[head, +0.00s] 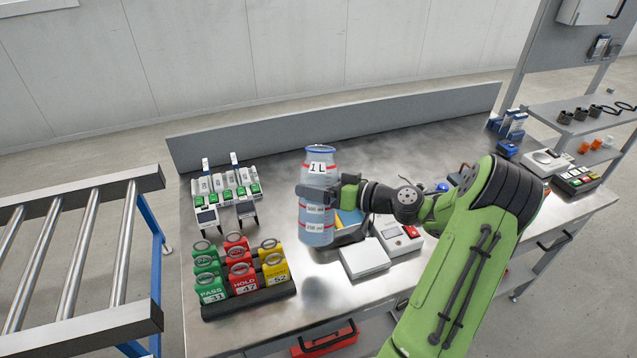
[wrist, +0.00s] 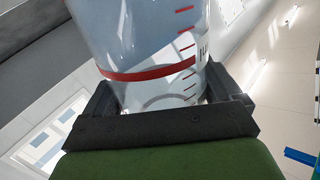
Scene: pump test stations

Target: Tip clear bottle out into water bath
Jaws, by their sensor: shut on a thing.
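The clear bottle (head: 317,222) has a blue rim, a "1 L" label, and red bands with volume marks. It is upright, and its lower part looks bluish. My gripper (head: 325,196) is shut around its middle and holds it above the bench. In the wrist view, the bottle's clear wall and red ring (wrist: 150,72) rise between the fingers of my gripper (wrist: 165,105). Behind the bottle, a dark-rimmed container (head: 350,236) with blue and yellow inside is partly hidden; I cannot tell for certain whether it is the water bath.
A rack of green, red and yellow tags (head: 241,270) stands at the bench's front left. A white flat-topped device (head: 363,257) and a grey box with a red button (head: 398,237) sit right of the bottle. A white rack (head: 224,188) stands behind left. The back middle is clear.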

